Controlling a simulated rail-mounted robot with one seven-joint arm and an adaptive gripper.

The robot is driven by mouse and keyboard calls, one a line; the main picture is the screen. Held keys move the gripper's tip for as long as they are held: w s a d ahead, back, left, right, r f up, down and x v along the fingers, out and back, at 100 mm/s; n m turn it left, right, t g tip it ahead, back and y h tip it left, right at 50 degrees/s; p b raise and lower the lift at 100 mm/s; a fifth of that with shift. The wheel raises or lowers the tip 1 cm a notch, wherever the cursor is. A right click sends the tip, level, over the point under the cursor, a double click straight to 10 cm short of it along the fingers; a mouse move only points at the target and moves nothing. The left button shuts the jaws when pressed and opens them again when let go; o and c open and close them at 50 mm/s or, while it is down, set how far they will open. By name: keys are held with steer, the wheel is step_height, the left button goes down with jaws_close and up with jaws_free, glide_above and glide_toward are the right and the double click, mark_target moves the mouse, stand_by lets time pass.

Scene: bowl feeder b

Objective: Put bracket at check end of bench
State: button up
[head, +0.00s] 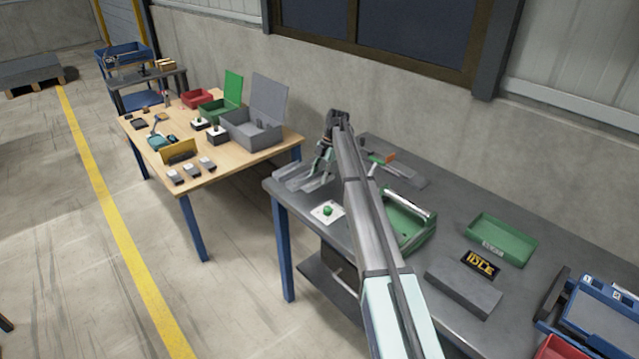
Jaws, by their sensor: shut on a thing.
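My gripper (323,168) points down over the far left end of the grey bench (455,213), with my arm reaching to it from the bottom of the head view. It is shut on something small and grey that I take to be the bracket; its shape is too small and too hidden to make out. Grey metal pieces (296,176) show at the gripper, at that same end of the bench; I cannot tell whether they touch it. No readable mark shows which end is the check end.
A white plate with a green button (328,212) lies near the bench's left edge. A green handled carrier (412,235) stands partly behind my arm. A green tray (502,236), an IDLE display (481,264) and a blue rack (600,318) are to the right. A wooden table (226,172) stands apart, left.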

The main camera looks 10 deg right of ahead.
mark_target(320, 192)
steer(key=shift+f+p, duration=0.7)
steer(key=shift+f, duration=1.75)
steer(key=shift+f, duration=0.1)
steer(key=shift+f, duration=0.1)
steer(key=o, duration=1.2)
steer(key=b+v, duration=0.4)
steer(key=v, duration=0.7)
steer(key=shift+w, duration=0.1)
steer(key=shift+d+r, duration=0.1)
steer(key=shift+r, duration=0.65)
